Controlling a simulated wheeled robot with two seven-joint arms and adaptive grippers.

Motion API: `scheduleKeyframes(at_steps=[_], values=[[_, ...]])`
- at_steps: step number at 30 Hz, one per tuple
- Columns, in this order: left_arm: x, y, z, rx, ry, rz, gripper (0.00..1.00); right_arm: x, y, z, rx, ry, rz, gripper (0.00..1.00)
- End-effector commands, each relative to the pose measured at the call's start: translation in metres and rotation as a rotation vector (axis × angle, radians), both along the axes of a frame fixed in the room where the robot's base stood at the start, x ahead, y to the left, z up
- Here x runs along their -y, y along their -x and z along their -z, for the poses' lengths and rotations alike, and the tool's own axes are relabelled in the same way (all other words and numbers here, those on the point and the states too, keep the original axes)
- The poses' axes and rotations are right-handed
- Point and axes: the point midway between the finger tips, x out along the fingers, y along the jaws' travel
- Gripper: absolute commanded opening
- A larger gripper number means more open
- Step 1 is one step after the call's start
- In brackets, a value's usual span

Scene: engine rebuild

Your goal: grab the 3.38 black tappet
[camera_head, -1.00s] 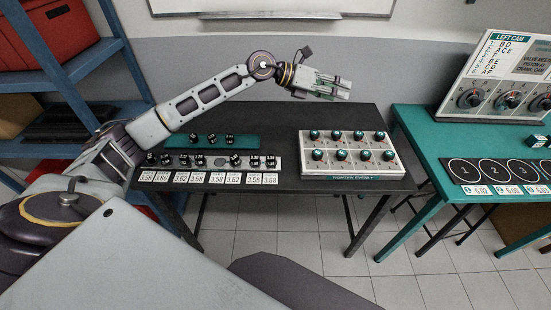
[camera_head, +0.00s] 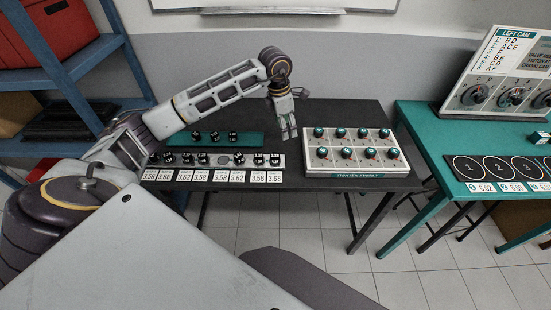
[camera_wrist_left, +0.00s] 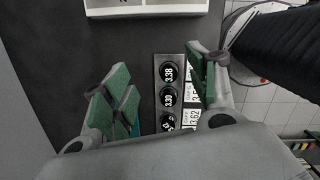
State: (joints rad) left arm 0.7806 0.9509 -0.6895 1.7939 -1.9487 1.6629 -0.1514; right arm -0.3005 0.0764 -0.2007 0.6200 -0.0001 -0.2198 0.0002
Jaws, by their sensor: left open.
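The black tappet marked 3.38 (camera_wrist_left: 168,72) sits at the end of a grey strip (camera_wrist_left: 166,57) in the left wrist view, with its number facing up. In the head view it appears to be the rightmost black tappet (camera_head: 275,159) on the strip. My left gripper (camera_head: 288,130) points down above the table, just behind and to the right of that end. In the left wrist view its green-padded fingers (camera_wrist_left: 162,88) are open and empty, spread to either side of the row and apart from the tappets. My right gripper does not show.
Other black tappets (camera_head: 186,158) share the strip, with white number labels (camera_head: 219,176) in front. A teal strip (camera_head: 255,140) with 3 tappets lies behind. A white tray (camera_head: 312,168) of teal-topped parts stands to the right. A teal table (camera_head: 420,127) is further right.

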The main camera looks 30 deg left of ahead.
Motion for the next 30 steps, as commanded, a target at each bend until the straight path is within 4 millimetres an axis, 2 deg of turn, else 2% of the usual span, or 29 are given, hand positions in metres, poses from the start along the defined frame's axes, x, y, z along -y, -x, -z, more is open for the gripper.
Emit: scheduleKeyframes(at_steps=[3, 9, 23, 30], values=[[-0.013, 0.016, 0.003, -0.069, -0.063, 0.026, 0.59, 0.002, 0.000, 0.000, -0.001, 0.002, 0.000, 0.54], [-0.024, 0.031, 0.003, -0.139, -0.112, 0.075, 0.59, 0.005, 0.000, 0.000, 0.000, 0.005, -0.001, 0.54], [-0.023, 0.031, 0.005, -0.135, -0.111, 0.092, 0.59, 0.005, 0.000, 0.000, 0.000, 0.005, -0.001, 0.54], [-0.023, 0.031, 0.022, -0.137, -0.111, 0.092, 0.59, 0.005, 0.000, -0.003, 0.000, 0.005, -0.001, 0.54]])
